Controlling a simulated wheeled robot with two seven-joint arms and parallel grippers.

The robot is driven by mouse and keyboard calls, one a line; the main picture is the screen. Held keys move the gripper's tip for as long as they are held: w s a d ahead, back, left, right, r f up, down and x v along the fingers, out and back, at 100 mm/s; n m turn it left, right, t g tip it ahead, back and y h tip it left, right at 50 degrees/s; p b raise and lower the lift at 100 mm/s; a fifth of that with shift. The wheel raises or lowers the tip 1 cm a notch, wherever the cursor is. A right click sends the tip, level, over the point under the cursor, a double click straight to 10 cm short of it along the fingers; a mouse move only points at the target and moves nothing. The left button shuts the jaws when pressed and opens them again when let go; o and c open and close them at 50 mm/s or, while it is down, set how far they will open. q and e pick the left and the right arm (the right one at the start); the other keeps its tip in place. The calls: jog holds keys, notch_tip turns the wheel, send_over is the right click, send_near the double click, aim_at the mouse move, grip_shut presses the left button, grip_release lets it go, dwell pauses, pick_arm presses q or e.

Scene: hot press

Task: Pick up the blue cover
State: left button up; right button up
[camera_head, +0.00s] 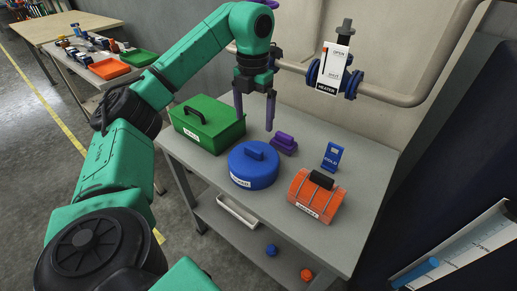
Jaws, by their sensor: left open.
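The blue cover (252,167) is a round blue lid with a raised handle on top and a white label on its front. It sits near the middle of the grey table (240,203). My left gripper (255,112) hangs above and behind it, pointing down. Its two purple fingers are apart with nothing between them. The gripper and the cover are not touching. My right gripper is not in view.
A green box (207,128) stands left of the cover, an orange ribbed container (316,198) right, a purple block (284,144) behind. A blue COLD stand (332,156) is further right. The heater panel (333,69) and pipe (400,97) run along the wall.

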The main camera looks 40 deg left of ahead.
pick_arm(q)
send_over(253, 148)
jog(key=f, duration=0.4)
jog(key=shift+s+d+f, duration=0.2)
jog(key=shift+s+f, duration=0.05)
jog(key=shift+f, duration=0.05)
notch_tip(253, 148, down, 6)
jog(key=shift+w+a+f+p, duration=0.1)
jog(key=shift+f+p, duration=0.1)
jog(key=shift+p, duration=0.25)
jog(key=shift+w+f, duration=0.1)
jog(key=shift+f, duration=0.05)
grip_shut()
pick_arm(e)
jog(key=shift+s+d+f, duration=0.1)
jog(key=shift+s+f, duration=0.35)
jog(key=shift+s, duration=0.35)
